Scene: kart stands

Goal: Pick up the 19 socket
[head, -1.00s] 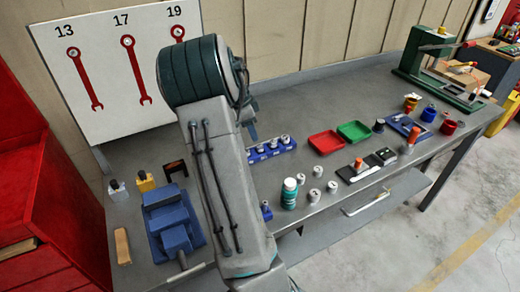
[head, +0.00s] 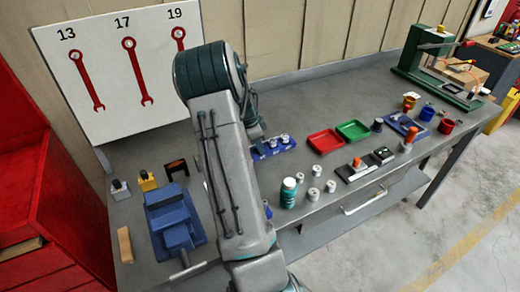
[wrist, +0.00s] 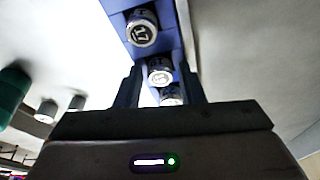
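A blue socket rack (head: 283,149) stands on the workbench behind my arm, with silver sockets in it. It also fills the top middle of the wrist view (wrist: 118,7). There the socket marked 17 (wrist: 141,35) sits nearest the top. A second socket (wrist: 159,77) and a third socket (wrist: 171,98) stand below it; their marks are too blurred to read. My gripper (wrist: 162,72) is open, its two dark fingers on either side of the lower sockets. I cannot tell whether they touch. In the head view my arm hides the gripper and the rack's left part.
Red tray (head: 325,142) and green tray (head: 353,131) lie right of the rack. A teal bottle (head: 288,193) and several loose silver cylinders (head: 314,194) stand in front. A blue vise (head: 172,222) is at the left. The wall board (head: 105,70) shows wrenches labelled 13, 17 and 19.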

